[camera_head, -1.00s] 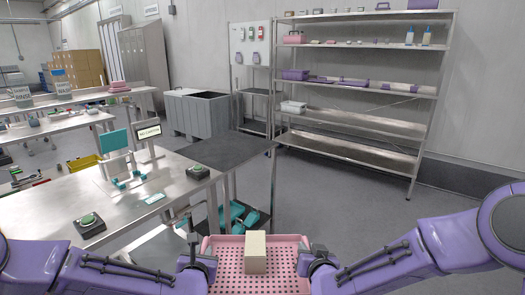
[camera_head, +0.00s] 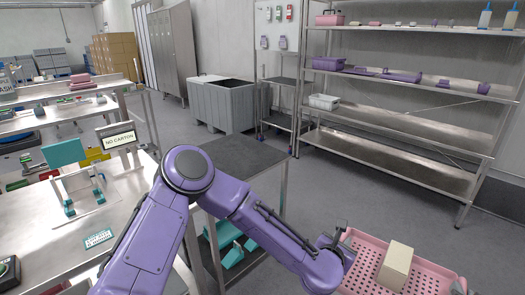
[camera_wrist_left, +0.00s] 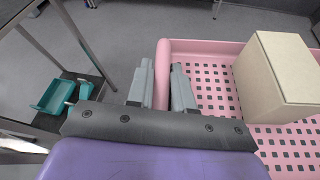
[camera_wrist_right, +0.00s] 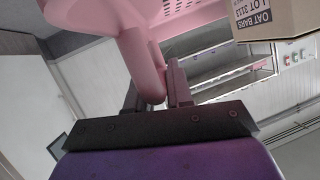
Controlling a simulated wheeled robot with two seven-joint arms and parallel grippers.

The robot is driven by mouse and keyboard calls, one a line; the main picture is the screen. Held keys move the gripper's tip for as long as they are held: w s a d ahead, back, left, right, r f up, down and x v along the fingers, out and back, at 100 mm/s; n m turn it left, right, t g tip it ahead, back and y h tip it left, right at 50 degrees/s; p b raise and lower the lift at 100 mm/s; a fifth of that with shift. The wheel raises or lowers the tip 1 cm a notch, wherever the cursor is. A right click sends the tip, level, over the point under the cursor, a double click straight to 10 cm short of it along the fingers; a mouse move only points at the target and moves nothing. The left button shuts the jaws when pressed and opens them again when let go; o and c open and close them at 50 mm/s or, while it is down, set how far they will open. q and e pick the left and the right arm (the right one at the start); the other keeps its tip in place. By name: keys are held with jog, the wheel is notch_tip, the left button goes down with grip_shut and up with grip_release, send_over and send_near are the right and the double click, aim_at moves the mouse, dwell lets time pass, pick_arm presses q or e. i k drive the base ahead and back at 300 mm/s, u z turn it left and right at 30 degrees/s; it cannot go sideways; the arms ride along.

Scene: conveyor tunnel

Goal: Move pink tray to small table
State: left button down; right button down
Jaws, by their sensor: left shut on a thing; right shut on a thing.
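The pink tray (camera_head: 370,255), a perforated basket with raised walls, is at the lower right of the head view, held above the floor. A beige carton (camera_head: 396,266) stands in it; the right wrist view shows its label (camera_wrist_right: 258,18), reading "OAT BARS". My left gripper (camera_head: 338,246) is shut on the tray's left wall, one finger on each side in the left wrist view (camera_wrist_left: 162,88). My right gripper (camera_wrist_right: 156,92) is shut on the tray's rim; in the head view it is mostly cut off. A small dark-topped table (camera_head: 245,158) stands left of the tray, partly behind my left arm.
A steel workbench (camera_head: 100,205) with a "NO CARTON" sign (camera_head: 117,134) fills the left. Teal items (camera_head: 230,245) lie on the small table's lower shelf. A grey bin (camera_head: 222,105) and steel shelving (camera_head: 400,140) stand behind. Floor between table and shelving is clear.

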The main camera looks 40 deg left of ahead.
aim_at(225, 158)
jog(key=z, duration=0.05)
jog(key=i, duration=1.35)
jog(key=u, duration=0.55)
jog(key=i, duration=0.9)
jog(key=u, duration=1.5)
jog(key=i, duration=0.8)
jog(key=u, duration=0.75)
